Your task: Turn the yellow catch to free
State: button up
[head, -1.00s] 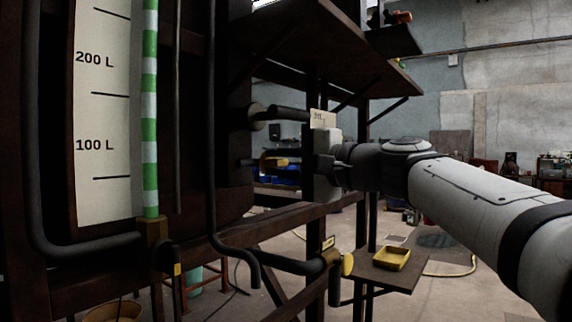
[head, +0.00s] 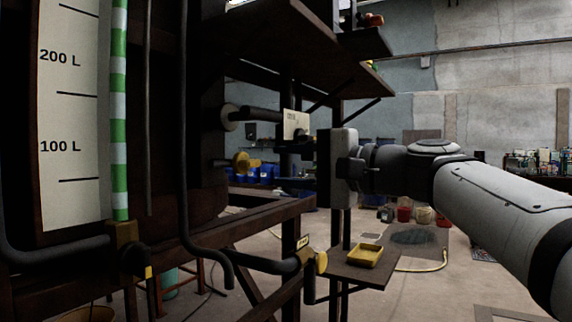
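The yellow catch (head: 244,163) sits on the dark side of the vat, left of my gripper and below a dark horizontal handle or pipe (head: 258,113). It looks like a rounded yellow piece with a short part pointing right; its exact turn position is too small to tell. My gripper (head: 284,164) points left toward the catch. Its two dark fingers appear apart, one above the other, with nothing visible between them. A gap shows between the fingertips and the catch.
Below are a frame beam (head: 270,218), a yellow-ended valve (head: 320,262) and a yellow tray (head: 365,256) on a small shelf. A level gauge (head: 72,120) stands at left.

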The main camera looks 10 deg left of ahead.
jog(key=shift+d, duration=0.2)
jog(key=s+d+f+n+g+h+p, duration=0.2)
jog(key=s+d+f+h+p, duration=0.5)
jog(key=d+f+p, duration=0.4)
jog(key=s+d+f+n+g+h+p, duration=0.2)
jog(key=s+d+f+h+p, duration=0.6)
jog(key=d+f+h+p, duration=0.1)
notch_tip(320, 180, down, 3)
jog(key=d+p, duration=0.1)
jog(key=p, duration=0.2)
jog(key=shift+d+r+h, duration=0.2)
jog(key=shift+d+h, duration=0.1)
jog(key=shift+d, duration=0.1)
